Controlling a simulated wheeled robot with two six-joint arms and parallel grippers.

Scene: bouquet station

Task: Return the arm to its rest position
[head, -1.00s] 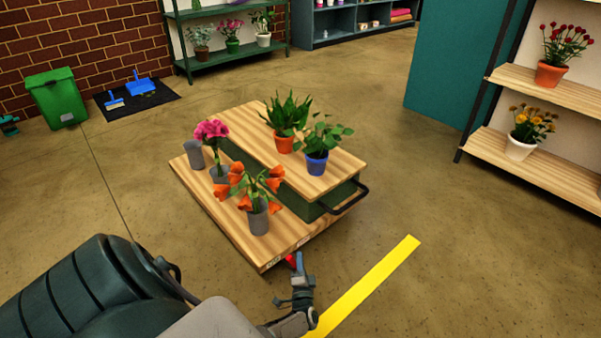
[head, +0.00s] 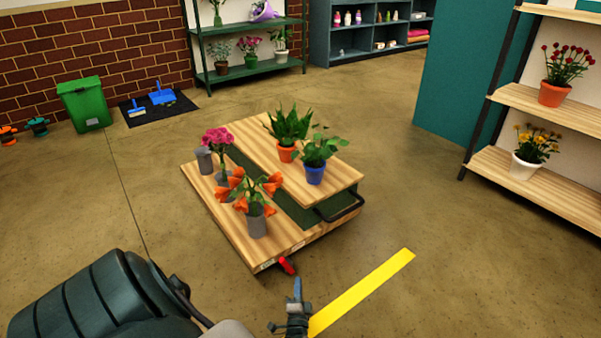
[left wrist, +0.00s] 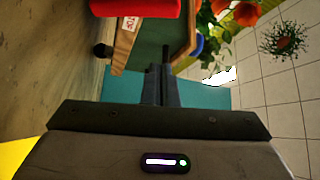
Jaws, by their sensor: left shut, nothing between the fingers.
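My left gripper (head: 297,291) is at the bottom middle of the head view, in front of the bouquet cart's near corner. Its fingers are shut with nothing between them, and they also show at the centre of the left wrist view (left wrist: 167,70). It is apart from the wooden cart (head: 230,222) and from a small red part (head: 287,265) at the cart's near edge. In the left wrist view a red shape (left wrist: 135,7) is close at the top. My right gripper is not in view.
The cart carries orange flowers in a grey vase (head: 257,224), pink flowers (head: 217,138), an empty grey vase (head: 205,160) and two potted plants. A yellow floor strip (head: 365,290) lies right of the gripper. Shelves (head: 545,185) stand at right. Open floor surrounds the cart.

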